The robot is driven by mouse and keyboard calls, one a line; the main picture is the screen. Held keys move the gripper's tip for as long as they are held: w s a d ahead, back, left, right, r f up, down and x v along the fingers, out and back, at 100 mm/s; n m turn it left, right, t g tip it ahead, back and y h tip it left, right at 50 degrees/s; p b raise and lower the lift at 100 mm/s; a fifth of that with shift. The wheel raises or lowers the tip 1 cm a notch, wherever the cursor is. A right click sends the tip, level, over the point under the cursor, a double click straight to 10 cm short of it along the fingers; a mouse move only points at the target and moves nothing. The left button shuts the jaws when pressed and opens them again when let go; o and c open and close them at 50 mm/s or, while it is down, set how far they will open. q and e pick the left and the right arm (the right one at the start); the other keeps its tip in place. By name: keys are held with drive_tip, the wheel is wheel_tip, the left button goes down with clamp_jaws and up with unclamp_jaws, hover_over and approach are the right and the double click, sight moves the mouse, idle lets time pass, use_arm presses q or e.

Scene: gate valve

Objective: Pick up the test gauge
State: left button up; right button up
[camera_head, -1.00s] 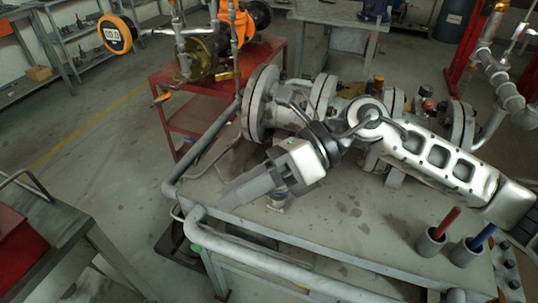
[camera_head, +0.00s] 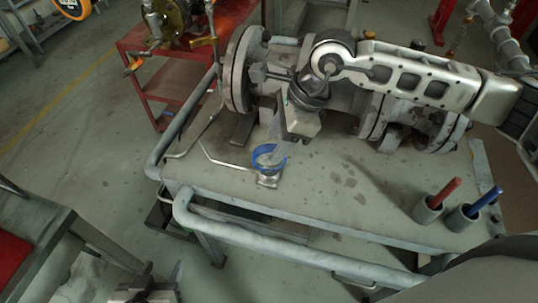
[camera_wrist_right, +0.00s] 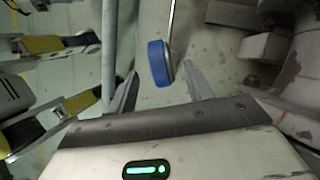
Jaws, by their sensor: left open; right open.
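The test gauge, a small round gauge with a blue rim (camera_head: 259,151), sits on the grey bench top in the head view, with a thin metal stem or tube beside it. My right gripper (camera_head: 279,152) points down at it, partly covering it. In the right wrist view, the blue gauge (camera_wrist_right: 159,64) is between the two spread fingertips, near their ends; I cannot tell whether either touches it. My left gripper (camera_head: 145,274) is low at the left, open, away from the bench top and far from the gauge.
A large flanged grey valve and pipe assembly (camera_head: 237,70) lies behind the gauge. Holders with a red marker (camera_head: 446,190) and a blue marker (camera_head: 487,201) stand at the right. A rail (camera_head: 290,250) runs along the bench's front. The bench top right of the gauge is clear.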

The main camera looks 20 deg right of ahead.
sight(265, 154)
drive_tip(key=shift+a+f, duration=0.25)
drive_tip(key=shift+f, duration=0.2)
drive_tip(key=shift+p+x, duration=0.7)
drive_tip(key=shift+x, duration=1.65)
drive_tip(key=shift+w, duration=0.2)
drive_tip(key=shift+r, duration=0.1)
clamp_jaws()
drive_tip(key=shift+r, duration=0.1)
